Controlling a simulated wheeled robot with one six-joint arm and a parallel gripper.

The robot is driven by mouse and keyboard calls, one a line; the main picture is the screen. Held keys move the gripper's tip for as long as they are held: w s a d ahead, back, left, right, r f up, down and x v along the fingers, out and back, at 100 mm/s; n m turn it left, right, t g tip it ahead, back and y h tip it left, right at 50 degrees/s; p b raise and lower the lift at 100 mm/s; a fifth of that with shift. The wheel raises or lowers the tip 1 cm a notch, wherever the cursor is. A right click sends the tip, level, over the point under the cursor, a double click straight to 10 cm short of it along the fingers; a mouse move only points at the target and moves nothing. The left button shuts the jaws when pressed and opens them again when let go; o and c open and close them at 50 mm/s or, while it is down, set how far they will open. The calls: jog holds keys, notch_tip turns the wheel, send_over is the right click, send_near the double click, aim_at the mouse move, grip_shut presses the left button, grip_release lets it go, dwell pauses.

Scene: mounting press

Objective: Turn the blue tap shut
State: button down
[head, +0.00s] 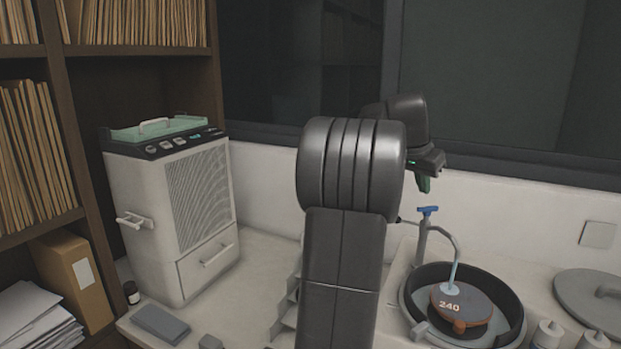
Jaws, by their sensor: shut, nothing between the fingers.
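The blue tap (428,211) is a small T-shaped handle on top of a grey upright pipe. The pipe's spout bends over to the right, with its end above a round basin (406,301). My gripper (424,186) hangs just above the blue tap, a little to its left, and looks apart from it. Its fingers are shut and empty, with a greenish tip showing. My own arm stands in front and hides the counter to the left of the tap. I cannot tell whether water runs from the spout.
A brown disc marked 240 (470,307) sits in the basin. A grey round lid (590,290) and white bottles (548,335) are at the right. A white box-shaped machine (180,220) stands at the left beside shelves (62,130). The wall is close behind the tap.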

jog(key=shift+m, duration=0.6)
notch_tip(320, 180, down, 7)
jog(key=b, duration=0.6)
jog(key=shift+r, duration=0.15)
jog(key=shift+w+d+p, duration=0.3)
jog(key=shift+w+p, duration=0.2)
jog(key=shift+p, duration=0.05)
dwell(0.4)
jog(key=shift+w+a+p, duration=0.5)
jog(key=shift+w+p, duration=0.2)
jog(key=shift+p, duration=0.65)
jog(key=shift+s+a, duration=0.1)
jog(key=shift+a, duration=0.05)
jog(key=p, duration=0.4)
send_near(421, 207)
jog(key=shift+w+d+f, duration=0.4)
jog(key=shift+w+f, duration=0.05)
jog(key=shift+f, duration=0.1)
